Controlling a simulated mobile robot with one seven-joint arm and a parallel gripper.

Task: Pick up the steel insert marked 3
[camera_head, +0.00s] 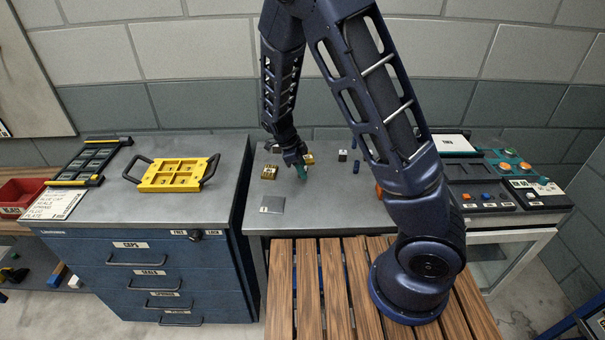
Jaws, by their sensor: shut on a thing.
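My gripper (301,173) is low over the steel-topped bench (330,215), left of its middle, pointing down. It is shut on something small. Teal shows at its fingertips, and I cannot tell whether this is the held thing or the fingers. A small grey block (342,155) with a dark mark stands to the right; its number is too small to read. A brass-coloured block (269,173) lies left of my gripper, and another brass-coloured piece (309,158) is close behind it. No marking 3 can be read in this view.
A flat grey plate (272,205) lies at the bench's front left. A small blue cylinder (356,167) is on the right. A yellow tray with handles (179,174) and a black rack (90,161) rest on the blue drawer cabinet (140,245). My arm hides part of the bench.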

